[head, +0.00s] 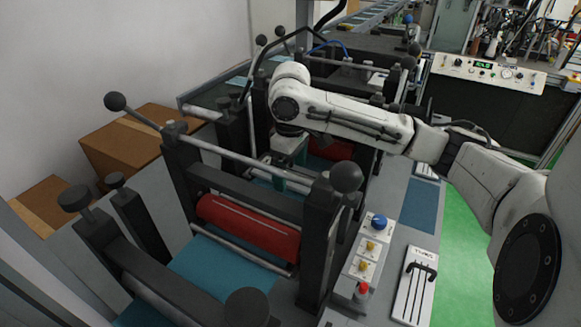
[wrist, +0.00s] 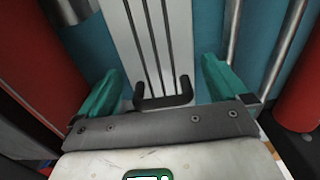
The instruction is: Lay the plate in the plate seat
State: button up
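A pale plate with dark lengthwise slots and a black bar handle (wrist: 160,45) lies below my gripper in the wrist view. My gripper (wrist: 160,72) has two teal fingers, spread wide, one on each side of the plate near its handle. There is a small gap between each fingertip and the handle ends. In the head view my gripper (head: 290,165) is low inside the press, behind the near red roller, and the plate under it is mostly hidden. Another slotted white plate with a black handle (head: 413,285) lies on the right ledge. I cannot make out the plate seat.
The near red roller (head: 250,228) and dark frame posts with round knobs stand close around my arm. A control box (head: 366,262) with blue, yellow and red buttons sits to the right. Cardboard boxes (head: 122,143) stand at left. Green floor (head: 462,225) lies at right.

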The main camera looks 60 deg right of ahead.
aim_at(291, 174)
notch_tip(291, 174, up, 12)
jog(key=shift+r, duration=0.2)
dwell(0.5)
dwell(1.2)
